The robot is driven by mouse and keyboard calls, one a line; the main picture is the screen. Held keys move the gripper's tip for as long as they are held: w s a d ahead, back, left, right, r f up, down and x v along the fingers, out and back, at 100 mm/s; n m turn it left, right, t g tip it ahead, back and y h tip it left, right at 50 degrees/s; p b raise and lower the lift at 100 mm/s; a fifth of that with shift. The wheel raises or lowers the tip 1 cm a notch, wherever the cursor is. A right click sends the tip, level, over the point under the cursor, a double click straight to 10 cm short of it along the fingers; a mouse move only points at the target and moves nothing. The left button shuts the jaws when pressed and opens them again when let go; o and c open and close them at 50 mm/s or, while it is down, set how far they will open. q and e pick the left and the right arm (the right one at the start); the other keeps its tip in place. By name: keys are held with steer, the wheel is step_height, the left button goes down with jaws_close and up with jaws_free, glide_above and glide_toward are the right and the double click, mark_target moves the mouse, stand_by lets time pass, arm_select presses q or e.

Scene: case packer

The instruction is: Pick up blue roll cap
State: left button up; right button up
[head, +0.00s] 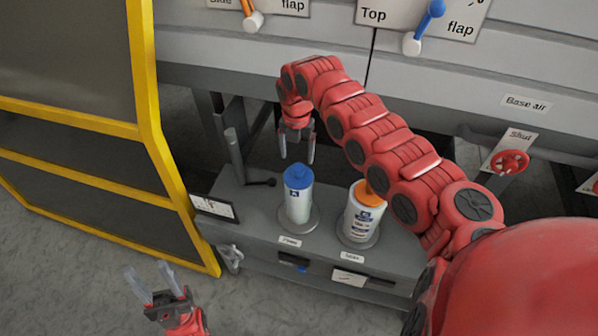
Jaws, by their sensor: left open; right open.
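The blue roll cap (298,175) sits on top of a white roll (297,204), which stands upright on a round base on the grey bench (260,215). My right gripper (297,155) is open and empty, fingers pointing down. In the picture it is just above the blue cap, with a small gap between them; I cannot tell the depth exactly. My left gripper (143,282) is open and empty at the bottom left, over the floor and away from the bench.
A second roll with an orange cap (366,193) stands to the right, close under my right arm. A yellow-framed panel (150,130) stands at the left. Flap levers and a red valve wheel (510,162) are on the machine.

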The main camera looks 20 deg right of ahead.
mark_target(299, 167)
steer(key=shift+f, duration=0.85)
steer(key=shift+f+p, duration=0.25)
steer(key=shift+p, duration=0.15)
steer(key=f+p, duration=0.1)
steer(key=f, duration=0.1)
steer(key=f+p, duration=0.1)
steer(key=f, duration=0.1)
steer(key=shift+w+d+f, duration=0.15)
steer(key=shift+d+f, duration=0.05)
steer(key=shift+f, duration=0.3)
jaws_close()
